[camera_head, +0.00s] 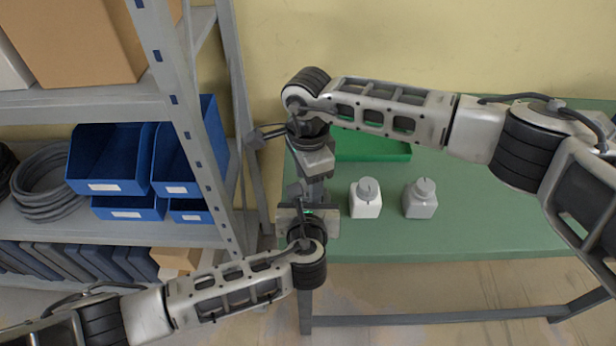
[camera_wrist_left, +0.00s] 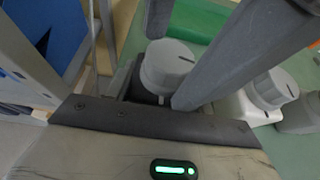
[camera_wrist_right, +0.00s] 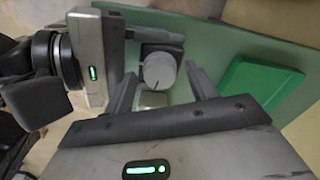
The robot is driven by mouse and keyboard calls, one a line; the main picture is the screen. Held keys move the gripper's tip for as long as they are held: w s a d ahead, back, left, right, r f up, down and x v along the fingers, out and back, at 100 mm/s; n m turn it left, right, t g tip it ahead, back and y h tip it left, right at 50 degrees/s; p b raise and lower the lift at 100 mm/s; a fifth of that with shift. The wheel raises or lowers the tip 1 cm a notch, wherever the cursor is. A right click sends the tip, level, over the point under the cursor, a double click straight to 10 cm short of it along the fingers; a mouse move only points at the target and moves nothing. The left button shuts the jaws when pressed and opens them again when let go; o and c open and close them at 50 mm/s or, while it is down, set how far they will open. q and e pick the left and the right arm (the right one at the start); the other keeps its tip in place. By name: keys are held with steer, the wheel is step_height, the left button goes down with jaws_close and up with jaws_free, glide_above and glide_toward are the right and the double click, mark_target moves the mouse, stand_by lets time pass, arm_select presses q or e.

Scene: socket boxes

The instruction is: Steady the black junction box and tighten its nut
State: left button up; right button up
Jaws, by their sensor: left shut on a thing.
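The black junction box (camera_wrist_left: 134,92) stands near the table's left end, mostly hidden by my grippers. Its round grey nut (camera_wrist_left: 167,66) has a dark line on top and also shows in the right wrist view (camera_wrist_right: 160,71). My left gripper (camera_head: 311,196) reaches in from the front and is shut on the black junction box. My right gripper (camera_head: 317,183) comes from above and behind. In the right wrist view its fingers (camera_wrist_right: 162,75) are apart, one on each side of the nut, with visible gaps.
A white box (camera_head: 365,207) and a grey box (camera_head: 420,207), each with a round knob, stand right of my grippers on the green table (camera_head: 480,228). A green tray (camera_head: 372,150) lies behind. A metal shelf with blue bins (camera_head: 110,160) stands close on the left. The table's right part is clear.

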steer(key=shift+s, duration=0.1)
stand_by(0.5)
steer(key=n, duration=0.3)
steer(key=shift+n, duration=0.3)
steer(key=shift+r+n, duration=0.15)
steer(key=shift+n, duration=0.45)
step_height(320, 180, up, 12)
steer(key=s+d+f+m+g, duration=0.1)
steer(key=s+d+f+m, duration=0.1)
steer(key=d+f+m, duration=0.2)
steer(key=s+d+f+m+g+y, duration=0.1)
steer(key=s+d+f+m+g, duration=0.1)
steer(key=m, duration=0.5)
steer(key=s+d+f+m+g+y, duration=0.1)
steer(key=s+d+f+m, duration=0.3)
steer(key=d+f+m, duration=0.2)
steer(key=shift+d, duration=0.2)
steer(key=s+d+f+m+y, duration=0.1)
steer(key=s+d+f+m, duration=0.2)
steer(key=d+m, duration=0.3)
steer(key=s+d+f+m+y, duration=0.2)
steer(key=s+d+m, duration=0.4)
steer(key=m, duration=0.5)
steer(key=shift+d+f+m+g, duration=0.25)
steer(key=shift+f+m+g, duration=0.15)
steer(key=shift+f, duration=0.1)
